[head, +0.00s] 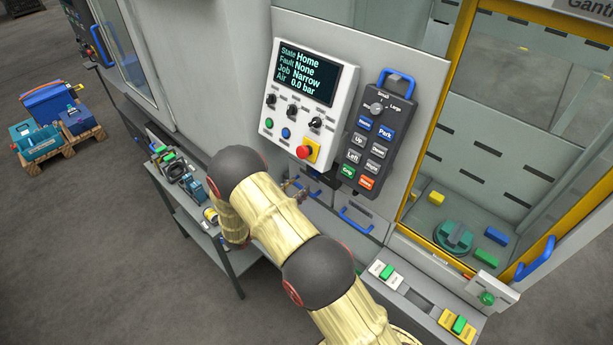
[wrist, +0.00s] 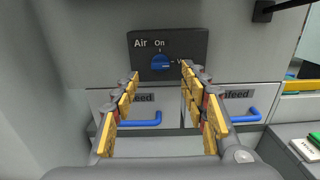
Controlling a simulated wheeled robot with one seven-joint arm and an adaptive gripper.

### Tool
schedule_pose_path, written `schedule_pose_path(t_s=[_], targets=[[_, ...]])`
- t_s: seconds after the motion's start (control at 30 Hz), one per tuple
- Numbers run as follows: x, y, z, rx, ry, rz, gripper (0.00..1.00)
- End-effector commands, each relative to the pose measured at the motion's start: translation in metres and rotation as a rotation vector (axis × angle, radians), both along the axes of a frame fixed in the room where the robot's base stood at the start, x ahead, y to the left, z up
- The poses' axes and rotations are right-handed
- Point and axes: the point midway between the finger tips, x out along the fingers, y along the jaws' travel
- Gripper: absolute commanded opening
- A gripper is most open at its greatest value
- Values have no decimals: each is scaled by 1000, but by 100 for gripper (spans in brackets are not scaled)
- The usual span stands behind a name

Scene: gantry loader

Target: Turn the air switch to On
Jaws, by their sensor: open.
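The air switch (wrist: 162,62) is a blue round knob on a dark plate (wrist: 190,44) marked "Air" in the wrist view. "On" is printed above the knob, and a label starting with "V" at its right is partly hidden by my right finger. The knob's mark seems to point right, toward that label, but is small. My gripper (wrist: 161,73) is open and empty, its yellow fingers to either side of the knob and apart from it. In the head view the switch is hard to make out below the control panel, and my arm covers much of that area.
The control panel (head: 345,75) reads Air 0.0 bar. A grey pendant (head: 396,107) hangs right of it. Two drawers with blue handles (wrist: 140,123) lie below the switch. A side table (head: 205,235) with tools stands at the left.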

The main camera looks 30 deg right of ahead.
Motion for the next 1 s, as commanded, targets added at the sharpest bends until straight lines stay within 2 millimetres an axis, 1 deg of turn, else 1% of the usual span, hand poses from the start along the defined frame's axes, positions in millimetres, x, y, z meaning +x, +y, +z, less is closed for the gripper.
schedule_pose_path(t_s=[0.3,0.5,0.63,0.87,1.0], targets=[[15,-45,1,3,0,-4,44],[22,-64,0,3,0,-3,44],[24,-68,0,4,-1,-2,44],[24,-69,0,4,0,-2,44],[24,-69,0,4,0,-2,36]])
